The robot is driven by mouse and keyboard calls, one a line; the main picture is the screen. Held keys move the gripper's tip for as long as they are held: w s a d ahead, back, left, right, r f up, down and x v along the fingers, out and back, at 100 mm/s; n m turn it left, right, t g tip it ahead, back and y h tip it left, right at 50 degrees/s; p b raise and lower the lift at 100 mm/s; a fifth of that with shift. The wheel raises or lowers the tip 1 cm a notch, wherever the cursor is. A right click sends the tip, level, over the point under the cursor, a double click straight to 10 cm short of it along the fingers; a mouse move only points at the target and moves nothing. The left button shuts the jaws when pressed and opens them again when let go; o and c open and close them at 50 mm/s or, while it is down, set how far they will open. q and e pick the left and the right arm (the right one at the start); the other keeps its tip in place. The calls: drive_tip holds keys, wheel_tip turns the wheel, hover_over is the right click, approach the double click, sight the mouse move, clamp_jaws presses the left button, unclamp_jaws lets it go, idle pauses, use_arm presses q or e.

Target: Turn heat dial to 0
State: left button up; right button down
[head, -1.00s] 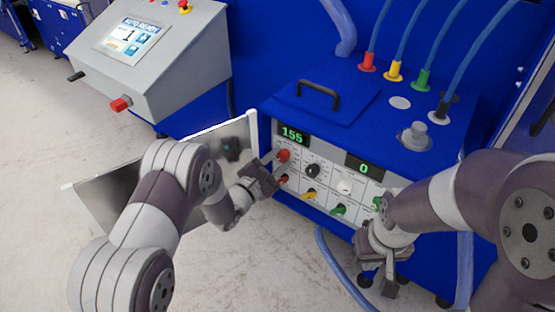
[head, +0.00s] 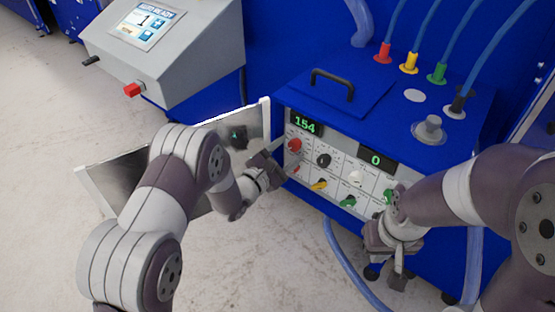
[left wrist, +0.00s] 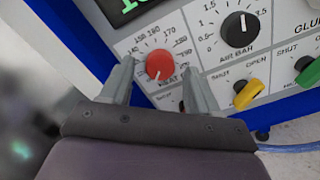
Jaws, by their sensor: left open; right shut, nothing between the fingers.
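The red heat dial (head: 294,145) is on the white front panel of the blue machine; it also shows in the left wrist view (left wrist: 160,64), with printed numbers around its top. The green display (head: 306,125) above it reads 154. My left gripper (head: 279,157) is open, just in front of the dial. In the left wrist view its fingers (left wrist: 159,80) stand on either side of the dial with gaps; I cannot tell whether the tips reach its depth. My right gripper (head: 395,278) is shut and empty, low in front of the panel's right part.
A black AIR BAH knob (left wrist: 240,28) and a yellow valve handle (left wrist: 249,93) are right of the dial. A second display (head: 376,160) reads 0. An open door panel (head: 120,178) stands left of the machine, behind my left arm. A grey console (head: 190,60) is at upper left.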

use_arm(q)
drive_tip(key=b+v, duration=0.1)
drive_tip(key=v, duration=1)
drive_tip(key=shift+s+a, duration=0.2)
drive_tip(key=shift+s, duration=0.05)
drive_tip(key=s+a+f+m+g+y, duration=0.5)
drive_tip(key=a+f+m+g+y, duration=0.25)
drive_tip(key=f+m, duration=0.45)
drive_tip(key=s+a+r+m+g+y, duration=0.3)
drive_tip(key=s+r+m+g, duration=0.3)
drive_tip(key=s+r+m, duration=0.3)
drive_tip(key=s+r, duration=0.2)
drive_tip(key=s, duration=0.2)
drive_tip(key=shift+r, duration=0.25)
